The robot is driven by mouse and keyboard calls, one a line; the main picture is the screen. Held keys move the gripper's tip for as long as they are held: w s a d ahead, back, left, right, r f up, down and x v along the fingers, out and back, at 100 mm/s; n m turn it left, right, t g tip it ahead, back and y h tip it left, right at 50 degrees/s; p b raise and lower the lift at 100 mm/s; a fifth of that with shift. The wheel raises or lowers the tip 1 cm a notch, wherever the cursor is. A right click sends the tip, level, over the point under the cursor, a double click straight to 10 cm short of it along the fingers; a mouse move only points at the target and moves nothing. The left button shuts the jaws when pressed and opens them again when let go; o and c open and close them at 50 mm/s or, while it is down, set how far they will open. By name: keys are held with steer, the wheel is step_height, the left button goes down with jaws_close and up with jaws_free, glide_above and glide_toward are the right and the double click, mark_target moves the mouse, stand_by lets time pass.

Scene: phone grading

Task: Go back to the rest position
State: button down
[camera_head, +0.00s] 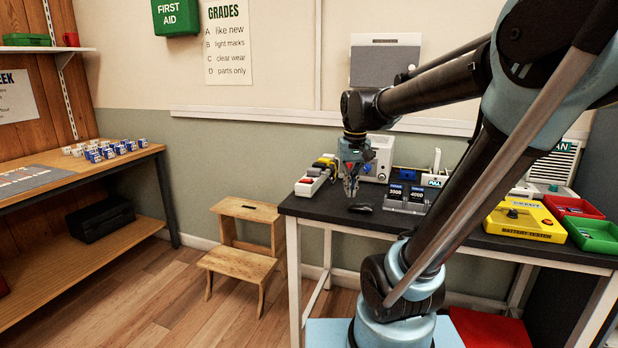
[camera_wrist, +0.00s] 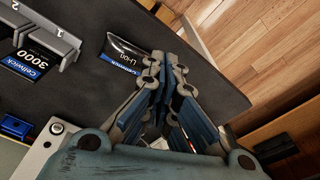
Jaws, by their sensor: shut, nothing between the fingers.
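My gripper (camera_head: 351,187) hangs from my arm above the left part of the dark workbench (camera_head: 340,213), fingers pointing down. In the wrist view my gripper (camera_wrist: 163,62) has its fingers together with nothing between them. A dark phone battery with a Li-ion label (camera_wrist: 125,52) lies on the bench close to the fingertips in that view. A small dark object (camera_head: 360,208) lies on the bench just right of the gripper in the head view.
A grey numbered rack (camera_head: 405,206) holding Cellwick boxes (camera_wrist: 24,68) stands right of the gripper. A wooden step stool (camera_head: 240,262) stands left on the floor.

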steer(key=s+d+f, duration=0.3)
steer(key=s+f, duration=0.4)
steer(key=s+d+f+m+t, duration=0.1)
steer(key=s+d+f, duration=0.2)
steer(key=s+f, duration=0.3)
steer(key=shift+s+d+f, duration=0.3)
steer(key=shift+s+f, duration=0.1)
steer(key=shift+s, duration=0.55)
steer(key=shift+d, duration=0.1)
